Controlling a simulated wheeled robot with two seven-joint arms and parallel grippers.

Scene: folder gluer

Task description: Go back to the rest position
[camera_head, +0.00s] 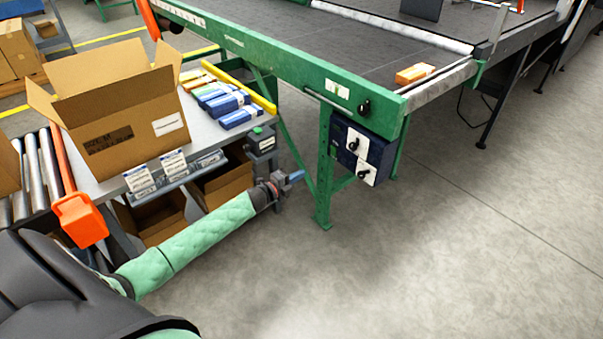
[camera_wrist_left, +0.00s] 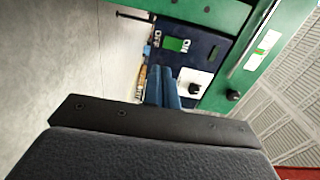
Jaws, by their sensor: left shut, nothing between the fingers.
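My left arm reaches in from the lower left of the head view in a green sleeve. Its gripper (camera_head: 294,177) points right, in front of the packing table and left of the green machine leg. The gripper also shows in the left wrist view (camera_wrist_left: 166,72), where its blue fingers are together with nothing between them. My right gripper is in neither view.
A green-framed conveyor (camera_head: 300,65) carries an orange box (camera_head: 414,74) near its end. A dark control box (camera_head: 362,146) hangs below it. The table holds an open carton (camera_head: 120,105) and several small blue boxes (camera_head: 240,117). The floor (camera_head: 430,250) at right is clear.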

